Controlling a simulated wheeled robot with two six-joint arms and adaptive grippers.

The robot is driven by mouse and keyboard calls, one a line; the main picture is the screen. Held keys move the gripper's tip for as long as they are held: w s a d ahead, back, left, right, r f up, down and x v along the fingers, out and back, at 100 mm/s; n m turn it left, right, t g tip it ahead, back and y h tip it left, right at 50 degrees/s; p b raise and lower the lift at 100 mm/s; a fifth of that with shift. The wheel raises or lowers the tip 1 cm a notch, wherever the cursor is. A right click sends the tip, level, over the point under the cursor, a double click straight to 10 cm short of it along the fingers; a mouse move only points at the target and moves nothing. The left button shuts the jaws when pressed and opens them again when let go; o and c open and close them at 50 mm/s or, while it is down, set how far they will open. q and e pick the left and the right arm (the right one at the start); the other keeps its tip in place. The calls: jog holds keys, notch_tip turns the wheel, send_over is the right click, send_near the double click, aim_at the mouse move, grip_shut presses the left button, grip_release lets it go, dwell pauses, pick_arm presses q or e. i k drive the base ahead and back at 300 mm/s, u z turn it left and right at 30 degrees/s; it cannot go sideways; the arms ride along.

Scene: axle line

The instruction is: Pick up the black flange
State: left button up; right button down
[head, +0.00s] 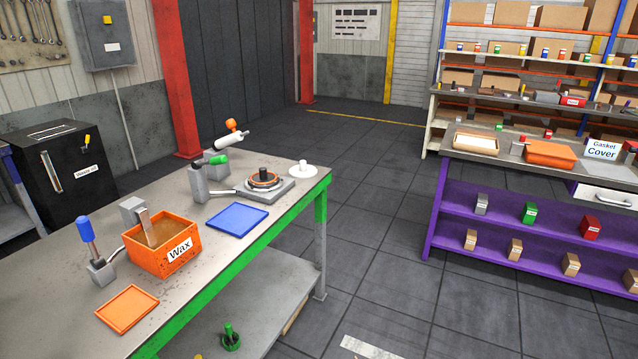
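A black part with an upright round stem, which looks like the black flange (263,176), sits near the far right end of the workbench. An orange ring surrounds it, and it rests on a grey square fixture (284,190) with a lever at its left. At this size I cannot tell whether the ring lies on the flange or around it. A white flange-shaped part (302,171) stands just right of the fixture, near the bench edge. Neither of my grippers is in view.
The workbench (205,275) also holds a blue tray (237,220), an orange Wax box (162,247), an orange tray (127,309) and lever tools. A green flange-like part (231,338) is on its lower shelf. A purple shelf unit (530,230) stands right; open floor (385,240) lies between.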

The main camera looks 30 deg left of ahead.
aim_at(263, 178)
jog(key=z, duration=0.45)
jog(key=i, duration=2.25)
jog(key=u, duration=1.2)
jog(key=i, duration=0.85)
jog(key=u, duration=0.8)
